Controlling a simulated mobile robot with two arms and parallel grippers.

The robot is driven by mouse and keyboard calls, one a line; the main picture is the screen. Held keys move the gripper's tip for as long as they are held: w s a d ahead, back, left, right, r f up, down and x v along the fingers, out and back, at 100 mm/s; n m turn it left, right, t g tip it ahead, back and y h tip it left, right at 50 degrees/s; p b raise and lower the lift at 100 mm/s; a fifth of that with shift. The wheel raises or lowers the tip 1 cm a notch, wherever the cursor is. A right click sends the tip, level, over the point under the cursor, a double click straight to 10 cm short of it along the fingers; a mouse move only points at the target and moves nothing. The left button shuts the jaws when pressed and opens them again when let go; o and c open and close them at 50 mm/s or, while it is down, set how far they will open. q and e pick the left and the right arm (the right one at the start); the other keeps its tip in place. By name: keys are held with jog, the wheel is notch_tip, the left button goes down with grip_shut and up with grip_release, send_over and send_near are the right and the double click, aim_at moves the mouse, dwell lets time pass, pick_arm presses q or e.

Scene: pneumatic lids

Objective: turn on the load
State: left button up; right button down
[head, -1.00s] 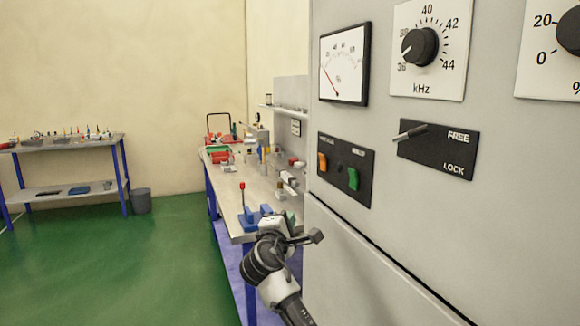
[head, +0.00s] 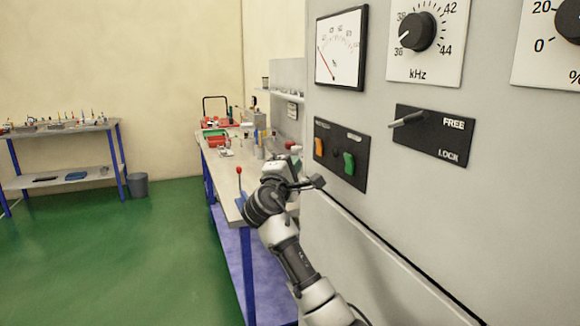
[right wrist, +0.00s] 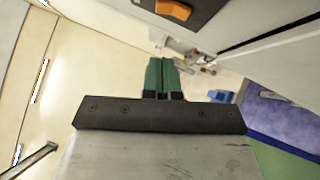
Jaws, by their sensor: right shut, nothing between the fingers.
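A black switch plate (head: 340,156) on the grey cabinet front holds an orange rocker switch (head: 319,147) at left and a green rocker switch (head: 349,163) at right. Their labels are too small to read. My right gripper (head: 294,166) is in front of the cabinet, left of and slightly below the plate, apart from both switches. In the right wrist view its green-padded fingers (right wrist: 162,76) are together with nothing between them. The orange switch (right wrist: 173,10) shows at that view's top edge. My left gripper is not in view.
Above the plate is a needle meter (head: 341,48). To the right are a kHz knob (head: 417,32) and a FREE/LOCK lever (head: 406,119), level with FREE. A cluttered workbench (head: 222,170) stands behind my right arm. The green floor at left is clear.

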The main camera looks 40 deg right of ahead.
aim_at(317, 142)
jog(key=shift+w+d+r+p, duration=0.2)
jog(key=shift+d+r+p, duration=0.25)
jog(key=shift+d, duration=0.85)
jog(key=shift+w+d+r+p, duration=0.2)
jog(key=shift+d+r+p, duration=0.2)
jog(key=shift+d, duration=0.95)
jog(key=shift+w+d+r+p, duration=0.2)
jog(key=shift+d+r+p, duration=0.2)
jog(key=shift+d, duration=0.9)
